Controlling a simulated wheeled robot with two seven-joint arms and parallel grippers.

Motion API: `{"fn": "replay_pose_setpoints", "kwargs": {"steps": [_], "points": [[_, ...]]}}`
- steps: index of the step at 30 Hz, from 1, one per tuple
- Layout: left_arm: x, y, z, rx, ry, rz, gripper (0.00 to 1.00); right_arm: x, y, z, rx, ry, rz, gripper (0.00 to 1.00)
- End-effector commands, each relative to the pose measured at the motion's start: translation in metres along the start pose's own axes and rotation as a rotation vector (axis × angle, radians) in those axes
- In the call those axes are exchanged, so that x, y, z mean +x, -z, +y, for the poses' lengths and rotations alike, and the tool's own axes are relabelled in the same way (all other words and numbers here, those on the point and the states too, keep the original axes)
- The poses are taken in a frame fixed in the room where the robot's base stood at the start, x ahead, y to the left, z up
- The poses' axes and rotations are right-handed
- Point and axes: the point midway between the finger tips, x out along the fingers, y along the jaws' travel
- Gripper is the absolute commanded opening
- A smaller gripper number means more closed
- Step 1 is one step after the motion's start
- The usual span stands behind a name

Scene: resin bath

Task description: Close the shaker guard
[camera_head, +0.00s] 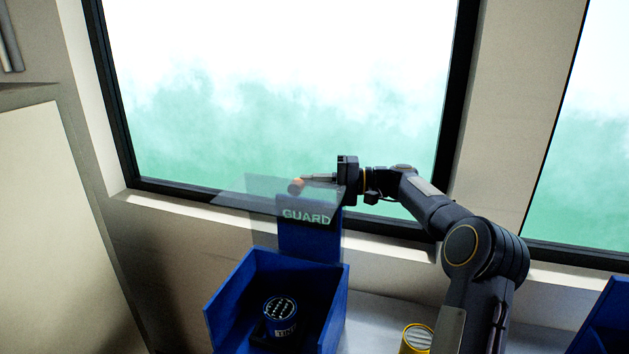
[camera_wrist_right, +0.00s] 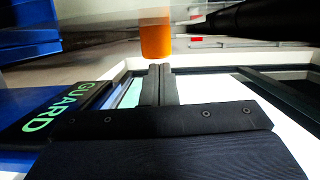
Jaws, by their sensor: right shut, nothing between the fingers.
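The shaker guard (camera_head: 240,201) is a clear, see-through panel raised above the blue shaker box (camera_head: 224,312). A blue plate lettered GUARD (camera_head: 306,217) stands at the back of the box; its lettering also shows in the right wrist view (camera_wrist_right: 62,108). An orange knob (camera_head: 295,187) is at the panel. My right gripper (camera_head: 305,179) is shut and empty, with its fingertips close to the knob. In the right wrist view the orange knob (camera_wrist_right: 155,38) appears just past the fingertips (camera_wrist_right: 160,72); I cannot tell whether they touch. My left gripper is not in view.
A dark blue can (camera_head: 281,312) with a label sits inside the open-topped box. A yellow can (camera_head: 416,338) stands on the bench (camera_head: 375,318) to the right, beside my right arm. Another blue box (camera_head: 608,325) is at the right edge. Windows lie behind.

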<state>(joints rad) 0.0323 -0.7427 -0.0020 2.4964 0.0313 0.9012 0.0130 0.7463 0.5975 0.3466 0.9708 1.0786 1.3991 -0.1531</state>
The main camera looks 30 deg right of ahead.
Motion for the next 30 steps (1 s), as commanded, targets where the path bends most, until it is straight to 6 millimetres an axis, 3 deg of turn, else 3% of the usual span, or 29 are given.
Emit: {"fn": "replay_pose_setpoints", "kwargs": {"steps": [5, 11, 23, 30], "points": [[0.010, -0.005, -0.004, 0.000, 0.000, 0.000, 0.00, 0.001, -0.006, 0.001, -0.028, -0.007, 0.000, 0.00], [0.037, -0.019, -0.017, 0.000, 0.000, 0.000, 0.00, 0.005, -0.024, 0.003, -0.120, -0.030, 0.001, 0.00], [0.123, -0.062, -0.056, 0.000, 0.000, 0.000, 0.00, 0.023, -0.094, 0.008, -0.464, -0.113, -0.002, 0.00], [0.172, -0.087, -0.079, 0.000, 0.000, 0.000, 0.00, 0.034, -0.136, 0.021, -0.684, -0.168, -0.001, 0.00]]}}
